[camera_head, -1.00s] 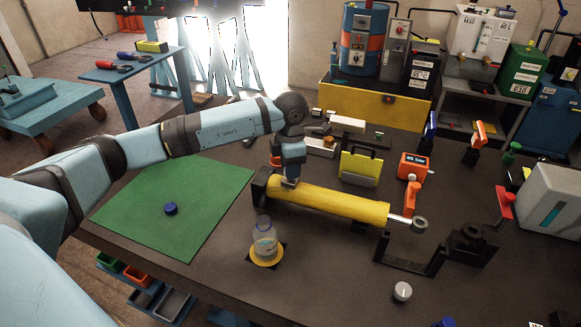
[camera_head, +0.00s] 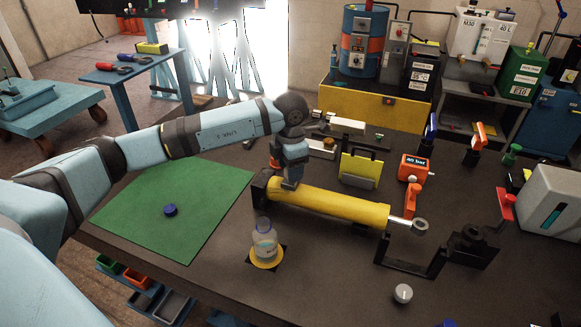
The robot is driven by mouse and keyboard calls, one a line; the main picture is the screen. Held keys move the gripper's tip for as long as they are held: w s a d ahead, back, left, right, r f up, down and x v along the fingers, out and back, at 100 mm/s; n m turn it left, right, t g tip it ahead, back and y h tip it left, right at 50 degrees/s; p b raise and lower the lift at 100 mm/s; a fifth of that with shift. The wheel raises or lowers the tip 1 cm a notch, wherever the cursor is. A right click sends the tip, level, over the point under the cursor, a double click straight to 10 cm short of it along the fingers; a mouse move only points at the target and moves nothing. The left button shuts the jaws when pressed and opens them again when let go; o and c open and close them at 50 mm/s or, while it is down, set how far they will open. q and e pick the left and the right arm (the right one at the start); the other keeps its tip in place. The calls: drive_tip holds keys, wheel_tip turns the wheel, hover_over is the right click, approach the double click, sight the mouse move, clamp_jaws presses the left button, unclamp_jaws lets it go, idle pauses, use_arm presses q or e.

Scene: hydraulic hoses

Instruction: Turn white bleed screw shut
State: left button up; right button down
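A yellow hydraulic cylinder (camera_head: 335,204) lies on the dark bench, its rod and eye pointing right. My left gripper (camera_head: 289,184) points down at the top of the cylinder near its left end. Its fingertips are at or just above the surface. They are too small and shaded to tell whether they are open or shut. I cannot make out the white bleed screw; the gripper covers that spot. My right gripper is not in view.
A clear bottle (camera_head: 264,240) stands on a yellow disc in front of the cylinder. A blue cap (camera_head: 170,210) lies on the green mat (camera_head: 205,190). A black bracket (camera_head: 405,264), a round white-topped knob (camera_head: 403,293) and an orange gauge box (camera_head: 413,168) are to the right.

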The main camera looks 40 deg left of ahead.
use_arm(q)
drive_tip(key=shift+o, duration=0.4)
wheel_tip(320, 180, up, 14)
drive_tip(key=shift+b, duration=0.35)
drive_tip(key=shift+f, duration=0.1)
